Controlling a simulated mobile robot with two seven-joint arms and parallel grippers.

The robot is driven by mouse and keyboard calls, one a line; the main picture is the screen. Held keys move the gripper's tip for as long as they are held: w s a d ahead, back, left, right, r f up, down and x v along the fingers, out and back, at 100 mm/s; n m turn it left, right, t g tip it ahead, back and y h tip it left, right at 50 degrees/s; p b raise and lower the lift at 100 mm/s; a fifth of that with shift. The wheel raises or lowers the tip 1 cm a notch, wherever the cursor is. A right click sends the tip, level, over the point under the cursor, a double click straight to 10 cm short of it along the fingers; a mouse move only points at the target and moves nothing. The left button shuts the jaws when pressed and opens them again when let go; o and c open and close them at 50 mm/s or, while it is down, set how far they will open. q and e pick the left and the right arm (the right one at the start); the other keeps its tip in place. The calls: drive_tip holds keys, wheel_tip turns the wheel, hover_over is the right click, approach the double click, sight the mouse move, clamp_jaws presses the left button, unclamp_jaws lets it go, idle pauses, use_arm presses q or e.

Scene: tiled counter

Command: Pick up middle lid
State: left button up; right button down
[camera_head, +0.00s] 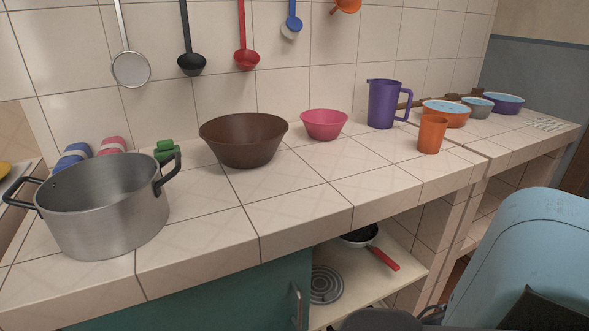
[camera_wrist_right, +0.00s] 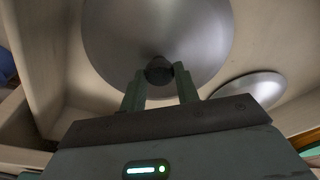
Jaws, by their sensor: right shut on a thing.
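In the right wrist view, my right gripper (camera_wrist_right: 160,80) is shut on the dark knob (camera_wrist_right: 159,68) of a large round silvery metal lid (camera_wrist_right: 160,25). The lid's outer face is toward the camera, and its top edge runs out of the picture. A second silvery lid (camera_wrist_right: 248,90) is to the right and apart from my fingers, partly hidden by the gripper body. I cannot make out the right gripper or these lids in the head view. My left gripper is not in view.
On the tiled counter are a steel pot (camera_head: 105,215), a brown bowl (camera_head: 243,142), a pink bowl (camera_head: 324,124) and a purple jug (camera_head: 383,104). The open shelf below holds a pan with a red handle (camera_head: 384,259) and a grey ringed disc (camera_head: 326,284). Pale walls are close around the lids.

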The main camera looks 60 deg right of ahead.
wheel_tip(320, 180, up, 12)
drive_tip(key=p, duration=0.4)
drive_tip(key=w+a, duration=0.2)
drive_tip(key=a, duration=0.6)
drive_tip(key=w+a, duration=0.2)
drive_tip(key=a, duration=0.7)
drive_tip(key=shift+w+a, duration=0.2)
drive_tip(key=shift+w, duration=0.2)
